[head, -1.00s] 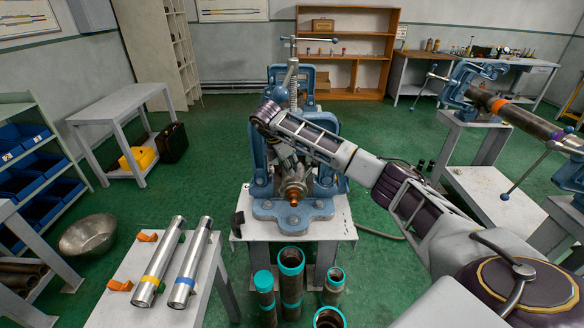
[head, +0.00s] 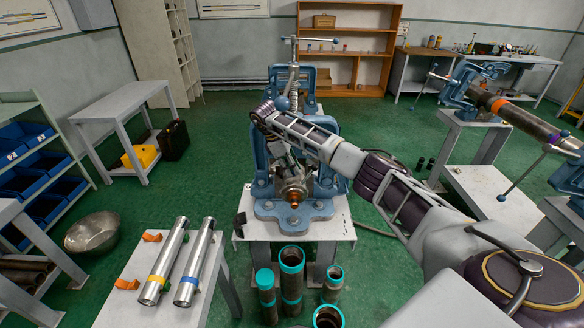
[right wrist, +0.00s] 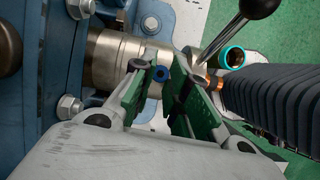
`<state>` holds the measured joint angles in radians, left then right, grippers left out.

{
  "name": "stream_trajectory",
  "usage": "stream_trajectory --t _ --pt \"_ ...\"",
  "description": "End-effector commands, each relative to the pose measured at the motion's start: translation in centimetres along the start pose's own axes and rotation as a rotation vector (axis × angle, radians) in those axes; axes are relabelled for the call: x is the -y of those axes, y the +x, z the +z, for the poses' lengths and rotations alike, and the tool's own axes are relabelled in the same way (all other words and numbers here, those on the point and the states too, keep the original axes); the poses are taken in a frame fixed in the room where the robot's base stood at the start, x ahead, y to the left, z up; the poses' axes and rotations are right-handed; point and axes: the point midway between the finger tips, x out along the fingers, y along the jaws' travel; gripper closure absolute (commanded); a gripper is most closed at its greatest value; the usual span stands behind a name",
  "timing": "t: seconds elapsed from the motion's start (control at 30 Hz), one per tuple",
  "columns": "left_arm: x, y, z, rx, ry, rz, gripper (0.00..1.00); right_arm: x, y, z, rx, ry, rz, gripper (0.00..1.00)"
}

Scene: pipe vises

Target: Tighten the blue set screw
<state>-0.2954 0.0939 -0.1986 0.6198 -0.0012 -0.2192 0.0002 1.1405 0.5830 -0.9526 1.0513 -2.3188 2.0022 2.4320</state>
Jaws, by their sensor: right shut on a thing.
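The blue set screw (right wrist: 161,74) shows in the right wrist view as a small blue round piece on the side of a shiny metal fitting (right wrist: 118,56). My right gripper (right wrist: 160,72) is shut on it, with one green-padded finger on each side. In the head view the right gripper (head: 289,160) reaches down to the fitting (head: 293,187), whose near end shows an orange ring. The fitting sits in the blue pipe vise (head: 291,210). The screw is hidden behind my gripper in the head view. My left gripper is not in view.
A lever with a black ball (right wrist: 258,6) stands close to the fingers. Two metal tubes (head: 165,262) lie on a bench at the front left. Several teal-ended pipes (head: 291,258) stand below the vise. A second vise (head: 462,85) is at the right.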

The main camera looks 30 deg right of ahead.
Motion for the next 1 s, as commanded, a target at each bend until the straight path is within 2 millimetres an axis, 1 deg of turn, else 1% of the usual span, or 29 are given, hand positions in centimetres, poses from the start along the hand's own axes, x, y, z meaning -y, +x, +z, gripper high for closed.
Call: stream_trajectory --t 0.03,0.3,0.33,0.4,0.77,1.0 --pt "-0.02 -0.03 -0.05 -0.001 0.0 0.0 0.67 -0.25 -0.43 0.12 -0.005 0.006 0.008 1.0" --pt "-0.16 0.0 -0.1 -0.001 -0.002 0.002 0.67 -0.25 -0.38 0.12 -0.005 0.005 0.008 1.0" --pt "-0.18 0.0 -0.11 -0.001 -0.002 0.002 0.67 -0.25 -0.37 0.12 -0.005 0.005 0.008 0.8" --pt "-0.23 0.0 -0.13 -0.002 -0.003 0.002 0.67 -0.22 -0.32 0.12 -0.004 0.004 0.007 0.74" --pt "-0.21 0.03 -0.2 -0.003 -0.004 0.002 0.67 -0.08 -0.13 0.03 -0.001 0.001 0.002 0.74" --pt "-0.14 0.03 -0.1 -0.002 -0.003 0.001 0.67 -0.1 -0.86 0.01 -0.002 0.001 0.003 0.74"
